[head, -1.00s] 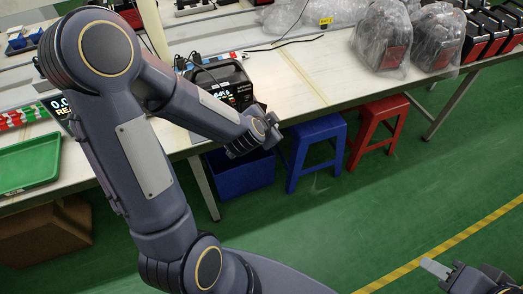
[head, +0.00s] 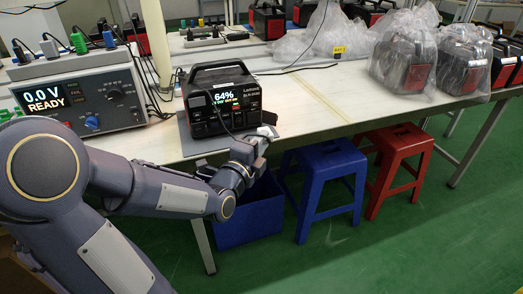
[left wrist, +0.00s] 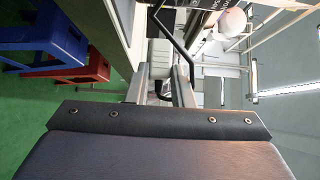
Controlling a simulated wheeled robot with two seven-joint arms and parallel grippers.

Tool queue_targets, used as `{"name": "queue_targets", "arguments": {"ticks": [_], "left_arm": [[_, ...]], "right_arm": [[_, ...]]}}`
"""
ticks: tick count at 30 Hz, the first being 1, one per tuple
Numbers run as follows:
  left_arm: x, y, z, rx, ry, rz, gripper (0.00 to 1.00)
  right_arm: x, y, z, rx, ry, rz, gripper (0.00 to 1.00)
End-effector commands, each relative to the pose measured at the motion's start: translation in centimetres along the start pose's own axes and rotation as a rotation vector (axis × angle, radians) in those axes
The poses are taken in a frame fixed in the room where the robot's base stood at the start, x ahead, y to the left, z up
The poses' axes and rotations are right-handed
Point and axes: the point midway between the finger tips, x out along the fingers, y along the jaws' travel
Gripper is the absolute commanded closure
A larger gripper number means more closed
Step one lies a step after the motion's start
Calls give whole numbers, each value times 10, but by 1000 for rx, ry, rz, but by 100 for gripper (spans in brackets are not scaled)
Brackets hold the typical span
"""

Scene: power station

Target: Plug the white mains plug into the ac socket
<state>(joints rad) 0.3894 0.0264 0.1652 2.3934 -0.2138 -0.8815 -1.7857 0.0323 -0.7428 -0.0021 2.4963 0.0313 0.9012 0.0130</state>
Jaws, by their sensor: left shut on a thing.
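The black power station (head: 250,93) stands near the table's front edge, its lit screen reading 64%. Its front panel faces me, but the ac socket is too small to make out. My left gripper (head: 268,132) is at the lower right of the station, near the table edge. In the left wrist view my left gripper (left wrist: 162,88) is shut on the white mains plug (left wrist: 160,52), a pale block between the fingers. In the head view the plug is hardly distinguishable from the fingertips. My right gripper is out of view.
A grey bench supply (head: 85,92) reading 0.0 V READY stands left of the station, with cables. A blue bin (head: 250,215), a blue stool (head: 328,165) and a red stool (head: 395,150) are below the table's edge. Bagged units (head: 404,60) stand at right. The tabletop (head: 320,100) right of the station is clear.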

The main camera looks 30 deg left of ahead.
Motion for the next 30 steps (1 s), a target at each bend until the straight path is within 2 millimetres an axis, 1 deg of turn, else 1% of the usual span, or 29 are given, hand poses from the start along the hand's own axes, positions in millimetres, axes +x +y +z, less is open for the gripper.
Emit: {"name": "queue_targets", "arguments": {"ticks": [19,30], "left_arm": [[35,-1,37,-1,-3,3,100],[35,1,36,-2,0,2,100]], "right_arm": [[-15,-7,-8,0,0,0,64],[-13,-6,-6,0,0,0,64]]}}
